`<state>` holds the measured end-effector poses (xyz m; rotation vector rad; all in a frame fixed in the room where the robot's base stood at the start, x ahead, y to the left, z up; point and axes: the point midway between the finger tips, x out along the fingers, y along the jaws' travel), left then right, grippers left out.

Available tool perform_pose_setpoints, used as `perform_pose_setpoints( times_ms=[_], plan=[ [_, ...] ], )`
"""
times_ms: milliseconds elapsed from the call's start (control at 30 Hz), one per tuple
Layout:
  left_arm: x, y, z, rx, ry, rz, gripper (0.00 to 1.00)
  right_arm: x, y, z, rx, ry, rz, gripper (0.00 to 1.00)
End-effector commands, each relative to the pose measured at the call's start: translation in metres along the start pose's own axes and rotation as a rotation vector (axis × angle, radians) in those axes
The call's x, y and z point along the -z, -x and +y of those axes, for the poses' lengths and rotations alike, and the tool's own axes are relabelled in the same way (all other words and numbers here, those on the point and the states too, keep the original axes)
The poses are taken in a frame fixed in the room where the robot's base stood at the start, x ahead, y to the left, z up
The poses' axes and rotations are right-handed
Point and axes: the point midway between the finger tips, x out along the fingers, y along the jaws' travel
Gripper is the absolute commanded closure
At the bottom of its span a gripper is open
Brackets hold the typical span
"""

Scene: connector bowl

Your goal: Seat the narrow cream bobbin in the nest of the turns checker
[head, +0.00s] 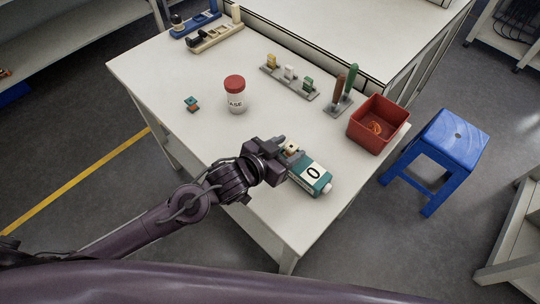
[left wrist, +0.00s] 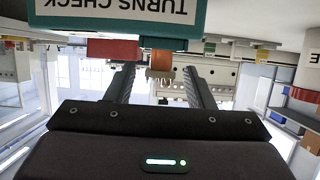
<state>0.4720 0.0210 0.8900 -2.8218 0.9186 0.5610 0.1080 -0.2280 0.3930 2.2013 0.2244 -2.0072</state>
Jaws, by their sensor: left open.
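The turns checker (head: 312,176) is a teal box with a white "0" face, lying near the table's front right edge. Its upside-down lettering fills the top of the left wrist view (left wrist: 120,12). My left gripper (head: 290,152) is open at the checker's far left end. A small cream bobbin with a copper-brown middle (head: 291,148) shows between its fingers. In the left wrist view the bobbin (left wrist: 160,62) is between the two fingers, close to the checker's teal edge. The gripper hides the nest, so I cannot tell if the bobbin is fully seated. My right gripper is out of view.
A white jar with a red lid (head: 236,95) and a small teal-and-brown bobbin (head: 192,103) stand left of the gripper. A grey rack (head: 290,82) holds small parts. Upright tools (head: 345,90), a red bin (head: 378,125) and a blue stool (head: 447,145) are right.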

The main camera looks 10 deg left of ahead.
Motion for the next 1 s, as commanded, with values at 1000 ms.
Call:
perform_pose_setpoints(
  times_ms=[1000],
  plan=[
    [0.0, 0.084, 0.0, 0.0, 0.0, 0.0, 0.52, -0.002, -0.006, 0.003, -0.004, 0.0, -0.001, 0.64]
  ],
)
